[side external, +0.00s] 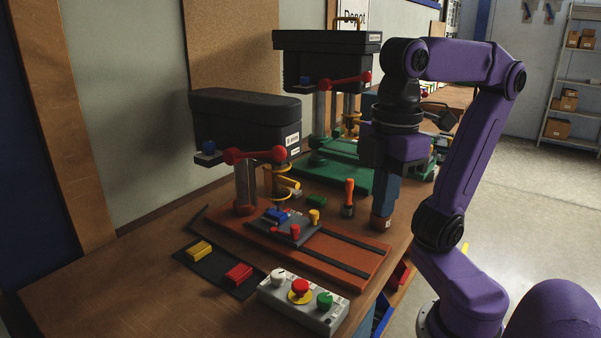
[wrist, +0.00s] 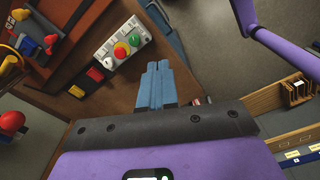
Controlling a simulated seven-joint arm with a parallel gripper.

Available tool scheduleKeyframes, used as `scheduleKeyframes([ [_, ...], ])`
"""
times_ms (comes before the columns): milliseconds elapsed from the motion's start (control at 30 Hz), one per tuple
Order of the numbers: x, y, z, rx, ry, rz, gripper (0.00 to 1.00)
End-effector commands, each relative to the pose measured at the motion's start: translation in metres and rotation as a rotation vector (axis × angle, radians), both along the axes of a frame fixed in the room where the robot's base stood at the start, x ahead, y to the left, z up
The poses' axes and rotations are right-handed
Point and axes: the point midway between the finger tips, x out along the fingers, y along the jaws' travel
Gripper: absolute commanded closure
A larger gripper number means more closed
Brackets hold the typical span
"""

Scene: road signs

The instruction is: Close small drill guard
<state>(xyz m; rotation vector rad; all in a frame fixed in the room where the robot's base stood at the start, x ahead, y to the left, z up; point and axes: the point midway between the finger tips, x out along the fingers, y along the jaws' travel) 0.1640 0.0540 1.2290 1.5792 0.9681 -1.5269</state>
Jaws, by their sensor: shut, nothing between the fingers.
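The front drill press (side external: 246,125) has a dark head, a red feed handle (side external: 254,156) and a red-brown base (side external: 345,252). A yellow wire-like guard (side external: 288,182) hangs around its spindle; I cannot tell how far open it is. A second drill press (side external: 327,60) with a green base (side external: 340,172) stands behind it. Which one is the small drill is not clear from labels. My gripper (side external: 380,222) points down to the right of the front drill, apart from the guard. Its blue fingers (wrist: 155,85) are together and empty in the wrist view.
A vise (side external: 287,226) with blue, yellow and red parts sits on the front base. A grey control box (side external: 305,304) with white, red and green knobs stands at the bench front. An orange-handled tool (side external: 348,196) stands between the drills and my gripper. A black mat (side external: 216,272) lies front left.

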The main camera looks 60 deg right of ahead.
Motion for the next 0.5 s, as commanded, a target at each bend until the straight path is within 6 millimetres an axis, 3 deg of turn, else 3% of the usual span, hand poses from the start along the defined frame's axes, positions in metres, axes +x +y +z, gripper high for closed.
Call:
scheduleKeyframes([
  [33, 0.001, 0.001, 0.019, 0.006, -0.003, 0.002, 1.00],
  [100, 0.001, 0.001, 0.040, 0.004, -0.002, 0.001, 1.00],
  [333, 0.000, 0.001, 0.092, 0.001, 0.000, 0.001, 1.00],
  [500, 0.028, 0.005, 0.095, 0.014, 0.000, 0.046, 1.00],
])
